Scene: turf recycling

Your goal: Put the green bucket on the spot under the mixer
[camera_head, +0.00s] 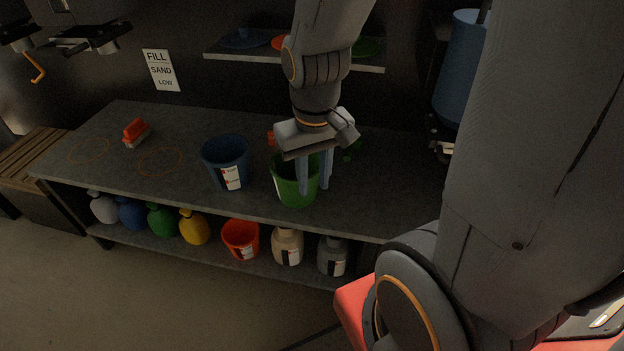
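The green bucket (288,190) stands upright on the grey workbench, right of a dark blue bucket. My gripper (315,190) points down at the green bucket's right side. Its two fingers are apart: one overlaps the bucket's front right, the other is at its right edge. Whether they touch the bucket or straddle its wall is unclear. Two faint orange rings mark the bench's left part, an outer ring (90,150) and an inner ring (158,162). A dark wall-mounted device (88,38) overhangs at upper left; I cannot tell if it is the mixer.
The dark blue bucket (226,160) stands close left of the green one. A red brush (136,132) lies between the rings. Jugs and a red bucket (241,240) fill the lower shelf. A wall shelf (225,54) holds plates. A blue container (457,75) hangs at right.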

